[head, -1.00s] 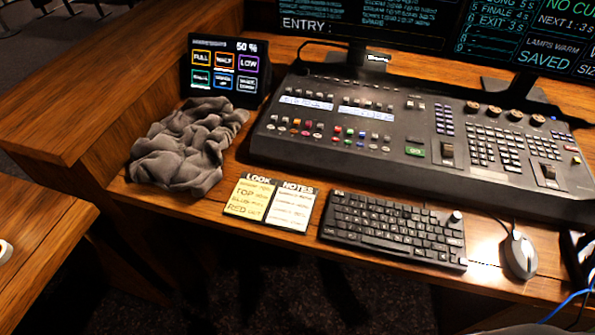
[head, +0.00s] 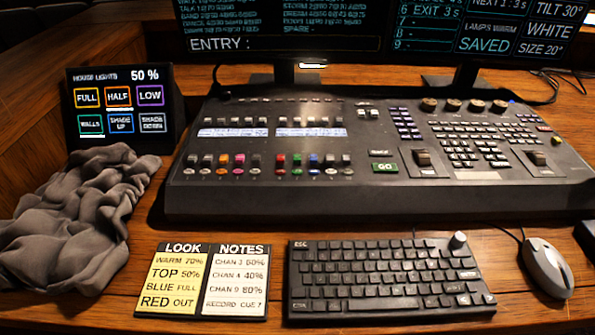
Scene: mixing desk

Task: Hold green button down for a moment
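A green button marked GO (head: 385,168) sits on the dark mixing desk (head: 300,207), right of the fader rows and left of a black lever. Nothing touches it or covers it in the head view. A green-capped fader (head: 297,160) stands in the lower row further left. Neither of my grippers shows in the head view.
A house-lights touch panel (head: 120,105) stands at the left, with a crumpled grey cloth (head: 75,220) before it. Note cards (head: 200,281), a black keyboard (head: 385,278) and a grey mouse (head: 546,268) lie along the front. Two monitors (head: 275,30) stand behind.

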